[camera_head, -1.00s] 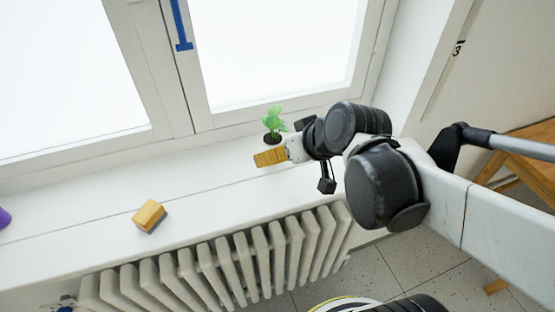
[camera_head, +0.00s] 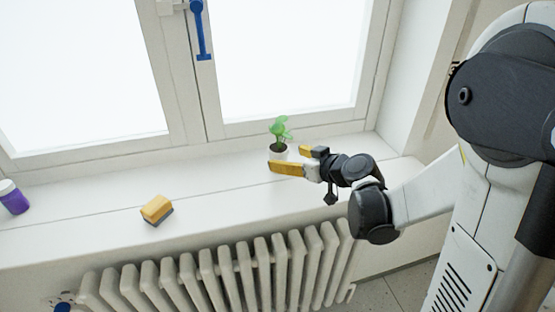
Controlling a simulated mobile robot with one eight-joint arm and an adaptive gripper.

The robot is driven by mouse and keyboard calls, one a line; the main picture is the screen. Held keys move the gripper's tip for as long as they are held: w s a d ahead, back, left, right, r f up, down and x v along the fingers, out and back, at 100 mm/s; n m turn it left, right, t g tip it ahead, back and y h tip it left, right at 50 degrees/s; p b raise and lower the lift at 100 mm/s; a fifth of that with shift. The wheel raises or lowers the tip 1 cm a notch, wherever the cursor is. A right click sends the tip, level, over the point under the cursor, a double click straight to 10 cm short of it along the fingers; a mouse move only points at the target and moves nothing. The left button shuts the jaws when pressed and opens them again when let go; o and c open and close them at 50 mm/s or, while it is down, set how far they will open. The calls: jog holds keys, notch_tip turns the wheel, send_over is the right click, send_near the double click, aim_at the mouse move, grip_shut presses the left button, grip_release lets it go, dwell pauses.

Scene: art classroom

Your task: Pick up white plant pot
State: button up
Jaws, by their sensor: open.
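The white plant pot (camera_head: 277,154) stands upright on the white windowsill, close to the window frame. It holds dark soil and a small green plant (camera_head: 281,128). Its lower part is partly hidden behind a yellow finger of my gripper. My gripper (camera_head: 296,159) reaches in from the right with its two yellow fingers apart. One finger lies in front of the pot and the other is behind and to its right. I cannot tell whether either finger touches the pot.
A yellow and grey sponge (camera_head: 156,209) lies on the windowsill (camera_head: 217,199) to the left. A purple bottle with a white cap (camera_head: 13,197) stands at the far left. The window with a blue handle (camera_head: 201,33) is behind, and a radiator (camera_head: 220,272) is below the sill.

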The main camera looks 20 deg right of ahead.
aim_at(278, 153)
jog(key=b+x, duration=0.1)
jog(key=x, duration=0.1)
jog(key=b+x, duration=0.1)
jog(key=x, duration=0.2)
jog(key=shift+w+r, duration=0.1)
jog(key=shift+w, duration=0.3)
jog(key=shift+s+r, duration=0.1)
jog(key=shift+c, duration=0.3)
jog(key=c, duration=1.4)
